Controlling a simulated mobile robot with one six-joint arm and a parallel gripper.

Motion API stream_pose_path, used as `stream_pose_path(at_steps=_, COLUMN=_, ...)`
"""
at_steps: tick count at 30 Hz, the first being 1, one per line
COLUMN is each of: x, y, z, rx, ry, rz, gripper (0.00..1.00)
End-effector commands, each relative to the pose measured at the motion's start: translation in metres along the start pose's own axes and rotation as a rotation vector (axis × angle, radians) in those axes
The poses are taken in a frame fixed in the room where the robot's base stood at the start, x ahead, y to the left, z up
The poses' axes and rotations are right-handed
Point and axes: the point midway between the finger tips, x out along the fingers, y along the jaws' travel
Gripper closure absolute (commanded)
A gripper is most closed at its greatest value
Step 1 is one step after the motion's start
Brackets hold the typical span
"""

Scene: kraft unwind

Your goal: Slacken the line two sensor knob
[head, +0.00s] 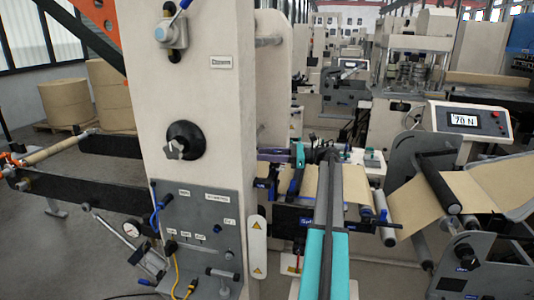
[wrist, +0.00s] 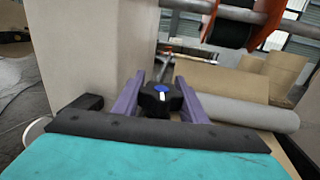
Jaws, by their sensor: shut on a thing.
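In the wrist view a black lobed knob (wrist: 154,104) with a blue cap and a white mark sits between the two purple fingers of my gripper (wrist: 160,98). The fingers are shut on its sides. A thin shaft runs away behind the knob. In the head view my teal and dark arm reaches forward from the bottom centre, and my gripper (head: 322,154) is at its far end among the rollers. The knob cannot be made out there. Whether this is the line two sensor knob cannot be read from any label.
Brown paper web (head: 414,208) and a display reading 70 N (head: 463,120) are to the right. A grey roller (wrist: 245,112) lies close right of my gripper.

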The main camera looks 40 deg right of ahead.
Motion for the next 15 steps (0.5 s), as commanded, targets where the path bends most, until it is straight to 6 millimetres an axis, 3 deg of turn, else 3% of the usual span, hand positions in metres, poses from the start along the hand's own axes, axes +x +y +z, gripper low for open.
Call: stream_pose_path(at_steps=15, x=-0.0010, y=0.0059, z=-0.0042, rx=0.003, ry=0.006, rz=0.231, gripper=0.84)
